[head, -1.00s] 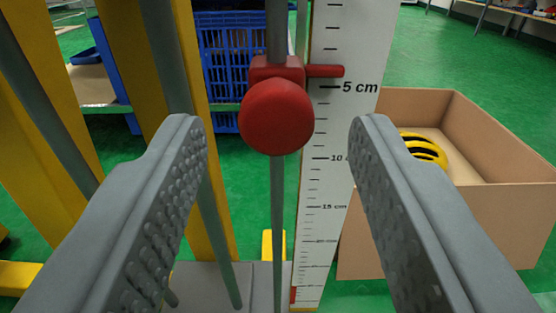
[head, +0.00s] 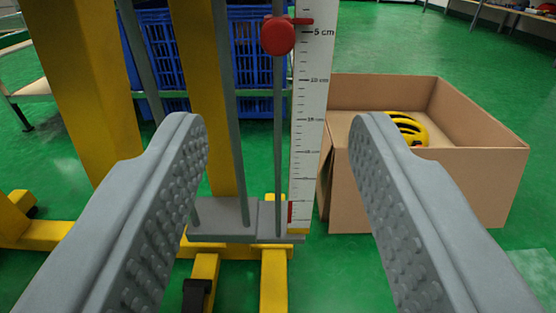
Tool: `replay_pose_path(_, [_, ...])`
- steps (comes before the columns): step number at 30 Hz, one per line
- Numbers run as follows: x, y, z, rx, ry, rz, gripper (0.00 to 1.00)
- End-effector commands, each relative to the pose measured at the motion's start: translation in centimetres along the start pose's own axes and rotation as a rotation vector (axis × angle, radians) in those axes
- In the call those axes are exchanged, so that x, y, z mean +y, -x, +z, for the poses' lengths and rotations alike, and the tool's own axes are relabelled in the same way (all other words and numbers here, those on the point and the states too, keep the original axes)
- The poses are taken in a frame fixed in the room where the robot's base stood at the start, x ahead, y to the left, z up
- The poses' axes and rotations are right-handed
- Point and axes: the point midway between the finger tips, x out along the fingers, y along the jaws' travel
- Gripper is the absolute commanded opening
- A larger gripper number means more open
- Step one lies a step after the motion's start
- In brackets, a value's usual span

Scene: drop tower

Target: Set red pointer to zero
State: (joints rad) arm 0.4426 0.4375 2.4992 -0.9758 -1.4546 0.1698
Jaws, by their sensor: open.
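The red pointer (head: 278,35) has a round knob and a thin arm that reaches right over the white scale (head: 313,110). It rides on a thin grey vertical rod, and its arm is a little above the 5 cm mark. A small red mark (head: 290,212) shows at the scale's lower end. My gripper (head: 278,135) is open and empty, with one textured grey finger at each side. The pointer is beyond the fingertips and higher in the picture, apart from both fingers.
A cardboard box (head: 485,170) with a yellow and black helmet (head: 404,127) stands right of the scale. Blue crates (head: 257,50) sit behind the rods. Yellow posts (head: 85,80) and grey rods stand at the left. A grey base plate (head: 225,222) holds the rods. Green floor is open at the upper right.

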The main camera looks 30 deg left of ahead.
Motion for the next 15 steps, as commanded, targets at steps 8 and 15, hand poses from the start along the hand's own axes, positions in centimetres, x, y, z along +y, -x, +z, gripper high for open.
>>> replay_pose_path(8, [0.0,0.3,0.0,0.000,0.000,0.001,0.47])
replay_pose_path(15, [0.0,1.2,-0.1,0.000,0.001,-0.001,0.47])
